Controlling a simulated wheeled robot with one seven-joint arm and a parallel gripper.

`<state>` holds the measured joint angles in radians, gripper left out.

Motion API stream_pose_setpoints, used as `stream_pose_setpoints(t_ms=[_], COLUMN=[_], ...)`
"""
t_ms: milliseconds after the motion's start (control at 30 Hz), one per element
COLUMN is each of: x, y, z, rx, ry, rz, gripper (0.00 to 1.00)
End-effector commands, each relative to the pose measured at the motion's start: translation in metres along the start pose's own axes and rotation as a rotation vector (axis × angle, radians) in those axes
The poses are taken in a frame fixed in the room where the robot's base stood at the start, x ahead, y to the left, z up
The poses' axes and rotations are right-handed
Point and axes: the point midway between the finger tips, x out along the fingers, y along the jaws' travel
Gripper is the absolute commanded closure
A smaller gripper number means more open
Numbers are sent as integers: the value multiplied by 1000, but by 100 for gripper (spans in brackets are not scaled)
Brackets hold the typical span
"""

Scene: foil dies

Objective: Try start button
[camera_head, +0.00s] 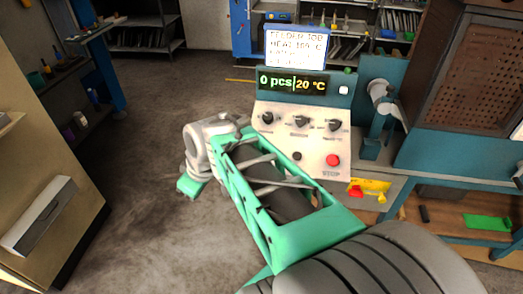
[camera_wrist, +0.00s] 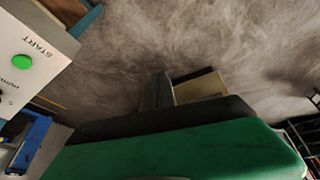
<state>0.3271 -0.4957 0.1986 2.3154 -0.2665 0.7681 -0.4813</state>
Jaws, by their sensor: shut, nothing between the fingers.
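The control panel (camera_head: 318,152) stands upright in the head view, with a red STOP button (camera_head: 333,160) and a black button (camera_head: 297,156). My arm covers its lower left part, so the start button is hidden there. In the wrist view the green start button (camera_wrist: 22,61) shows at the left edge under the word START. My gripper (camera_wrist: 161,76) points away from the panel's face, over the floor, apart from the button; its fingers are together and empty. In the head view the gripper end (camera_head: 190,186) is left of the panel.
The panel's display (camera_head: 292,84) reads 0 pcs and 20 °C, with three knobs below it. A job sign (camera_head: 296,46) with a heat line stands on top. A teal press (camera_head: 378,115) is to the right.

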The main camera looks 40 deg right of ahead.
Motion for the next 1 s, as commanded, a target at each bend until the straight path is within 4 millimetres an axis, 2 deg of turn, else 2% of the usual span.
stream_pose_setpoints(t_ms=[33,133,200,300,400,533,833,1000], x=[2,1,-6,-20,-35,-44,-45,-35], y=[35,102,148,200,232,248,249,250], z=[-3,-6,2,22,40,51,51,54], rx=[-85,-328,-488,-670,-789,-862,-874,-872], ry=[42,169,256,344,386,404,406,406], rz=[0,39,105,225,331,402,408,405], gripper=[100,100,100,100,100,100,100,100])
